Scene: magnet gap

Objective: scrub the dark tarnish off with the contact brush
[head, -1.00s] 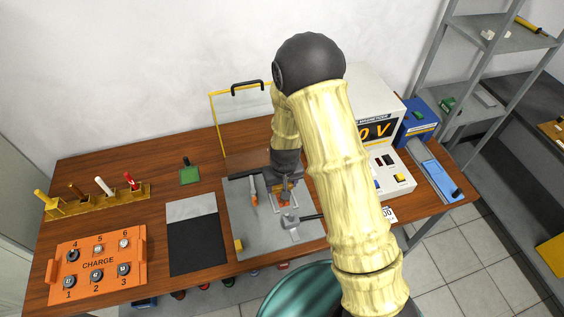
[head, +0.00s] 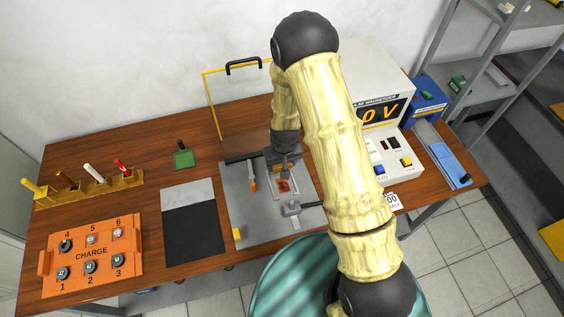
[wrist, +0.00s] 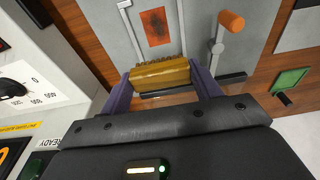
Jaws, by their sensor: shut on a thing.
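My gripper (wrist: 162,84) is shut on the contact brush (wrist: 160,74), a yellow-brown block with dark bristles, seen between the two purple fingers in the wrist view. The bristles point toward a reddish-brown patch with dark spots (wrist: 158,27) on the grey plate (wrist: 188,40). A small gap shows between bristles and patch in the picture; I cannot tell the height. In the head view the patch (head: 284,186) lies on the grey fixture plate (head: 248,215), just in front of my gripper (head: 284,170). The brush is hard to make out there.
An orange-handled lever (wrist: 228,25) stands beside the patch, and a grey clamp (head: 291,208) sits in front of it. The power unit (head: 385,130) is close on the right. A black and grey mat (head: 195,235) and the orange CHARGE tray (head: 92,257) lie left.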

